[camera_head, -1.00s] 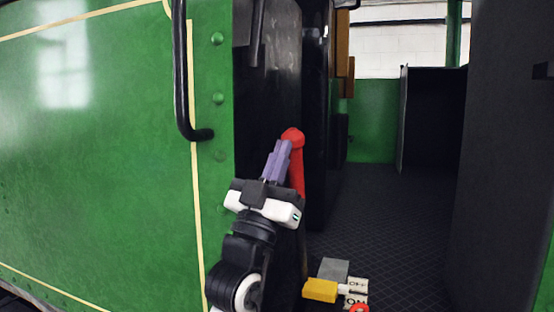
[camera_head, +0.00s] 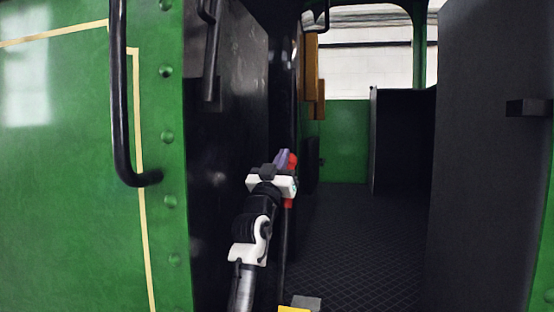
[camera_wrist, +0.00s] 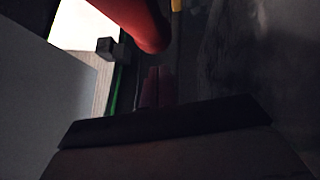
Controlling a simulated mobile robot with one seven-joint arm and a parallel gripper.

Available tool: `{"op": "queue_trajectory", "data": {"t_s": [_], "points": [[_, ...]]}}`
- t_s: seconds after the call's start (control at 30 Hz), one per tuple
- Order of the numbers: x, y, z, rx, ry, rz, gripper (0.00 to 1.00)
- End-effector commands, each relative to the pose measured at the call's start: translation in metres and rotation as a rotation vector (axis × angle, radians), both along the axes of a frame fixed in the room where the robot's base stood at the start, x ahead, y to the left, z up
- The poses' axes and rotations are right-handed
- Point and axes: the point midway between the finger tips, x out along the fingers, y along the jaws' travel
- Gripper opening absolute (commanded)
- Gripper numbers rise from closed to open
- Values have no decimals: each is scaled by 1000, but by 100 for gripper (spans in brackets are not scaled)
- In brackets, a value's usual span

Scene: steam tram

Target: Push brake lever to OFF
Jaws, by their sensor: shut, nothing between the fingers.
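The red brake lever (camera_head: 292,161) stands inside the cab doorway. Its rounded top shows just right of my fingers, and a lower piece shows below my gripper's white body. My gripper (camera_head: 283,156), with purple fingers, is shut and empty, close beside the lever's top. In the wrist view the lever (camera_wrist: 143,22) slants in from the top with its rounded end above my shut fingertips (camera_wrist: 159,73). I cannot tell whether they touch. A grey block (camera_head: 306,303) and a yellow piece (camera_head: 293,309) show at the bottom edge. No OFF or ON label is in view.
A black handrail (camera_head: 119,95) and green side panel (camera_head: 65,200) stand at left. A dark wall (camera_head: 490,170) bounds the right. The patterned cab floor (camera_head: 350,240) between is clear. A dark vertical column (camera_head: 285,105) stands behind the lever.

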Motion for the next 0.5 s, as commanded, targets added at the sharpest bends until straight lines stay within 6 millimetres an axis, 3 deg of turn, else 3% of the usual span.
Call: {"op": "queue_trajectory", "data": {"t_s": [0.2,0.5], "points": [[20,-7,-6,17,51,-1,0],[25,-9,-12,23,67,-2,0]]}}
